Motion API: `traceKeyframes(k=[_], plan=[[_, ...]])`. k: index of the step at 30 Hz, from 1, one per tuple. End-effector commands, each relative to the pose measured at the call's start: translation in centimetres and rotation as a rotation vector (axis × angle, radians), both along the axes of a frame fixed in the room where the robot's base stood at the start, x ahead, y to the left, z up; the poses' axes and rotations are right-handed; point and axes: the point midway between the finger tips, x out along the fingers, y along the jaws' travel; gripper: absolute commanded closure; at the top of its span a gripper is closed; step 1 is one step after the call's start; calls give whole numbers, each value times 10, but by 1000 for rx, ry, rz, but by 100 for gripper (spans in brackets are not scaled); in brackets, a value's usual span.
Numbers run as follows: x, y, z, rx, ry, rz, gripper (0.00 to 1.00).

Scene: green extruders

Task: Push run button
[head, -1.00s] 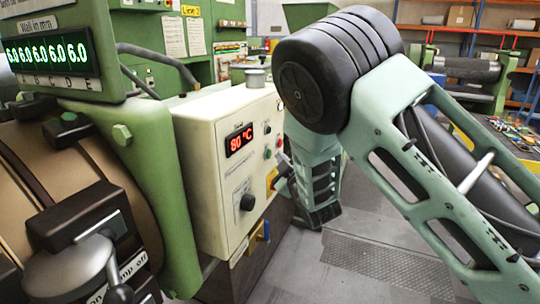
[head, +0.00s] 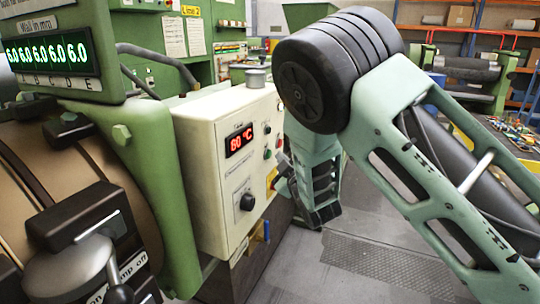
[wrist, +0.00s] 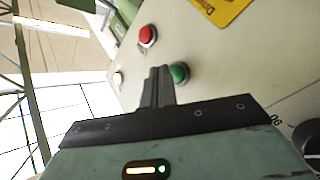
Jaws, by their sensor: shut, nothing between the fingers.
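In the wrist view a green button (wrist: 180,72) lies just right of the tips of my gripper (wrist: 158,75). A red button (wrist: 147,36) lies further up, beyond the tips. My gripper's fingers are shut with nothing between them and point at the panel. I cannot tell whether the tips touch it. In the head view my gripper (head: 284,172) is dark, small and close to the panel's right side. No run label is readable.
A yellow sign (wrist: 222,8) is on the panel, and a black knob (wrist: 308,138) is at the wrist view's lower right. A green machine (head: 150,170) stands left of the box. Grey floor (head: 370,225) is open to the right.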

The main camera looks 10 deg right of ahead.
Motion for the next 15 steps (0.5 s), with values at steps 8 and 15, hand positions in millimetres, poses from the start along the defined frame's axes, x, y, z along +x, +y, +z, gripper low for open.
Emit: traceKeyframes(k=[8, 15], plan=[[2, 3, -1, 0, -1, 1, 100], [5, 7, 0, 1, 0, 0, 100]])
